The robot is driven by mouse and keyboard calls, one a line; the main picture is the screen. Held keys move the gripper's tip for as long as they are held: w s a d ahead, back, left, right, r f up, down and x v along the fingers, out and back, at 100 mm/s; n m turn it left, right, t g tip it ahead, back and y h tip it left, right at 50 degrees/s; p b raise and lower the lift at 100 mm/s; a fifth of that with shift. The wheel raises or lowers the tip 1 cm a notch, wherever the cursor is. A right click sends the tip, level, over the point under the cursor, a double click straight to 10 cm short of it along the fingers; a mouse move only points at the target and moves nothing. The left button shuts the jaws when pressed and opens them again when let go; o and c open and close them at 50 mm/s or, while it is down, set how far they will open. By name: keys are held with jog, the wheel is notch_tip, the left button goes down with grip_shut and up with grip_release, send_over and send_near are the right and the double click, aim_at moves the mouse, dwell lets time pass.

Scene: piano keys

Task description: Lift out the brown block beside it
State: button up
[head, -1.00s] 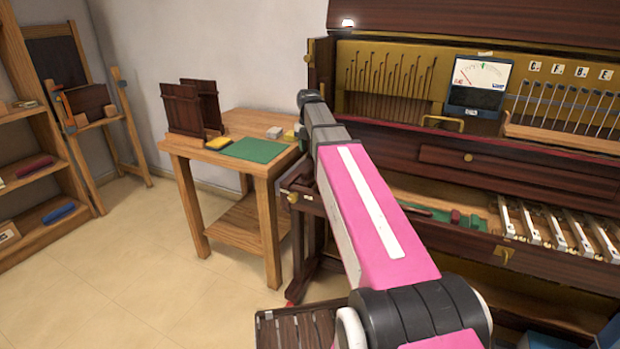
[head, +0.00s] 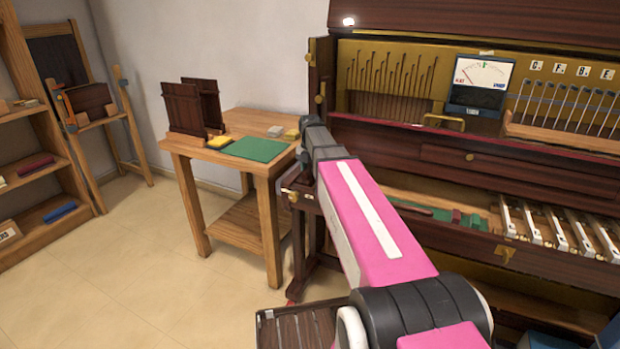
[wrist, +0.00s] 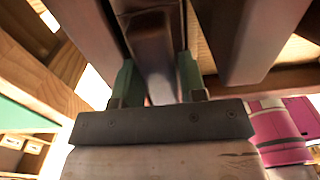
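My gripper (wrist: 158,82) shows in the wrist view, with its two green fingers apart. A shiny dark brown wooden piece (wrist: 152,40) stands in line with the gap between them; whether the fingers press on it is not clear. In the head view my gripper is hidden, and my pink arm reaches toward the left end of the upright piano. A small dark reddish-brown block (head: 456,216) lies by green felt on the piano's key bed. I cannot tell which brown block the task means.
Wooden members crowd both sides of my gripper in the wrist view. The opened piano (head: 400,140) fills the right of the head view. A wooden side table (head: 262,172) with a green mat (head: 255,149) stands left of my arm. The floor further left is clear.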

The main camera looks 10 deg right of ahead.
jog(key=c, duration=0.7)
jog(key=shift+r, duration=0.1)
